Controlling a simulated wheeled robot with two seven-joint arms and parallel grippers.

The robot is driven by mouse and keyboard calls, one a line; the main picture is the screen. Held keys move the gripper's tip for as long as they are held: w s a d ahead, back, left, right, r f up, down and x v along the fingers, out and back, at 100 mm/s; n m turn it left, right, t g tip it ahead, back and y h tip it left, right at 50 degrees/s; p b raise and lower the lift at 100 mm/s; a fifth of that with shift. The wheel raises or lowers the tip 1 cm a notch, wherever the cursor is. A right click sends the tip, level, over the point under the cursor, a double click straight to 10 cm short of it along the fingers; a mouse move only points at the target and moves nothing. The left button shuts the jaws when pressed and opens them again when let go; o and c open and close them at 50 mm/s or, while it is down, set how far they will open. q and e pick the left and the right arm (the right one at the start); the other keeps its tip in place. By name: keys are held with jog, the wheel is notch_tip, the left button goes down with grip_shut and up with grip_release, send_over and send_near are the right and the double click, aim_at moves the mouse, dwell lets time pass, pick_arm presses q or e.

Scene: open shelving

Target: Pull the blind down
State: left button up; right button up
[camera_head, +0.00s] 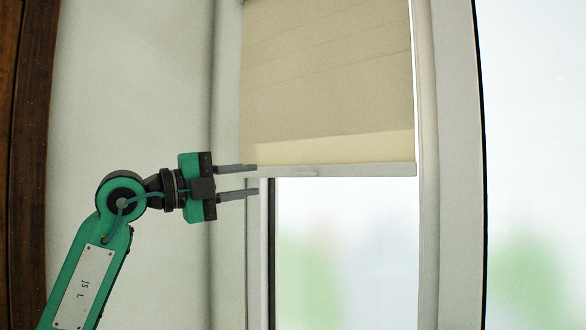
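The beige blind (328,85) hangs in the upper part of the window in the head view. Its pale bottom rail (365,170) runs level across its lower edge. My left gripper (256,180) comes in from the left and points right, with its two fingers apart. The upper finger is level with the left end of the rail and overlaps it in the picture. The lower finger is below the rail. I cannot tell whether either finger touches the rail. My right gripper is not in view.
Bright window glass (345,260) shows below the blind. A light window frame post (452,120) stands at the right, with more glass beyond it. A pale wall (130,80) and a dark brown wooden edge (30,150) are at the left.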

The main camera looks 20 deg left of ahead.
aim_at(299, 174)
pick_arm(q)
jog(key=p+x, duration=0.4)
jog(key=x, duration=0.5)
jog(key=shift+w+d+r, duration=0.15)
jog(key=shift+w+d, duration=0.05)
jog(key=shift+w, duration=0.05)
jog(key=shift+w+d+p, duration=0.35)
jog(key=shift+d+p, duration=0.05)
jog(key=shift+p, duration=0.05)
grip_shut()
